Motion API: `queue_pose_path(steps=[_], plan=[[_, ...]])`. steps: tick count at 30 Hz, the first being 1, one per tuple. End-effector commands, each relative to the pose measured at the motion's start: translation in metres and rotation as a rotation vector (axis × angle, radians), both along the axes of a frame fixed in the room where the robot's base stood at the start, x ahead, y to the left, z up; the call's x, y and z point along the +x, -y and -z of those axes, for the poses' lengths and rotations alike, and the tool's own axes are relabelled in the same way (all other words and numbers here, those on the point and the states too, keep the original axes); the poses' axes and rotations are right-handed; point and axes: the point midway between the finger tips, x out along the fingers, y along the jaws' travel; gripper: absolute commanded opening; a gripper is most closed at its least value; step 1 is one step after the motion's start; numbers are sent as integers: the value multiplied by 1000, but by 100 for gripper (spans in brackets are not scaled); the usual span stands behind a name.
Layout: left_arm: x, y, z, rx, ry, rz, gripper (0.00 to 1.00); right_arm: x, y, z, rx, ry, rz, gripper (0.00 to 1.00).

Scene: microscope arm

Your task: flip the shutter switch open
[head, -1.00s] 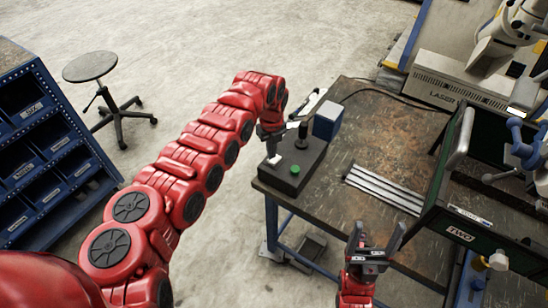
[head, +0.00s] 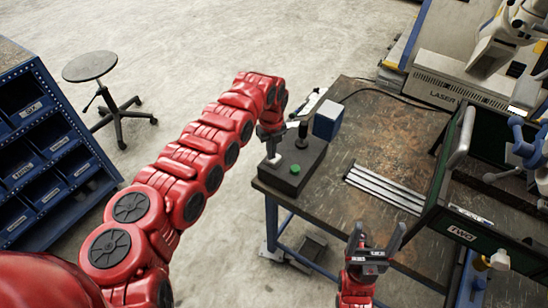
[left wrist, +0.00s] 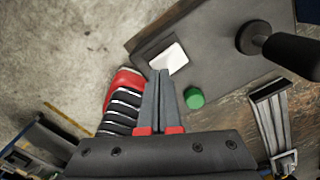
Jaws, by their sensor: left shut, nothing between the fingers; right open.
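A dark control box (head: 300,183) sits at the table's left corner. It carries a white rocker-like piece (left wrist: 168,58), a green button (head: 295,169) and a black upright stick (head: 303,135). The white piece also shows small in the head view (head: 274,160); I take it for the shutter switch, but its position cannot be read. My left gripper (left wrist: 160,74) is shut and empty, with its fingertips just beside the white piece in the wrist picture; contact cannot be told. The green button (left wrist: 194,98) is right of the fingers. My right gripper (head: 378,240) is open and empty near the table's front edge.
A blue box (head: 327,120) stands behind the control box. Silver rails (head: 384,189) lie mid-table. A dark-framed unit (head: 461,234) marked TWO stands at the right. A stool (head: 90,67) and a blue bin rack (head: 48,150) are at left. The table's back middle is clear.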

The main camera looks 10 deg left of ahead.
Motion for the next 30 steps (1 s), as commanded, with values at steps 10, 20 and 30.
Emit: queue_pose_path(steps=[10, 20, 30], plan=[[0, 0, 6, 0, 0, 0, 0, 0, 0, 5, 0, 0, 0, 80], [0, 0, 11, 0, 0, 0, 0, 0, 0, 9, 0, 0, 0, 80], [0, 0, 16, 0, 0, 0, 0, 0, 0, 12, 0, 0, 0, 80]])
